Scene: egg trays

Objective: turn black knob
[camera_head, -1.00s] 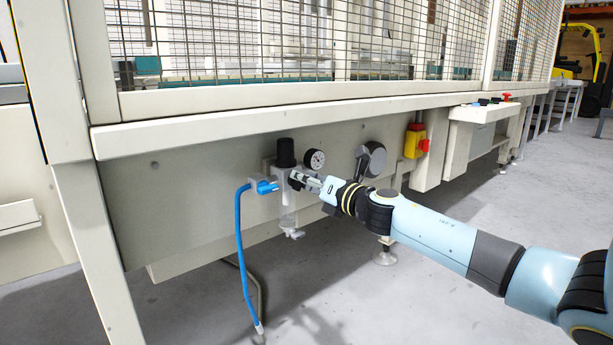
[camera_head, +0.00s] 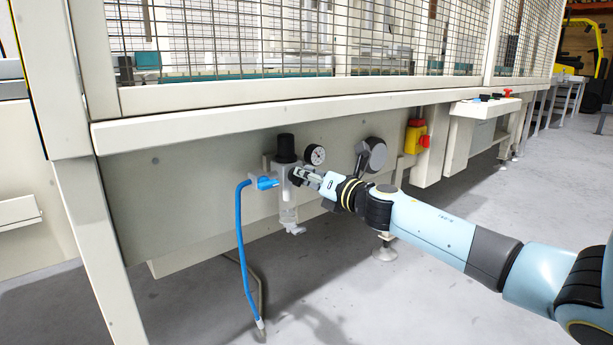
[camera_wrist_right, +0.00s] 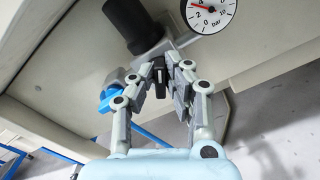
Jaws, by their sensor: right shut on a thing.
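A tall black knob (camera_head: 286,148) sits on top of the grey air regulator (camera_head: 287,192) under the machine. In the right wrist view the black knob (camera_wrist_right: 130,22) is above the fingers, apart from them. My right gripper (camera_head: 299,175) is at the regulator body, below and to the right of this knob. In the right wrist view its fingers are closed around a small black handle (camera_wrist_right: 159,80) on the regulator's side. How firmly each finger touches it is hard to see. My left gripper is in no view.
A pressure gauge (camera_head: 315,155) is close beside the regulator. A blue valve (camera_head: 267,183) with a blue hose (camera_head: 241,250) is on its left. A grey round part (camera_head: 373,155) and a yellow switch box (camera_head: 414,138) are to the right. The machine's beam (camera_head: 220,120) overhangs above.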

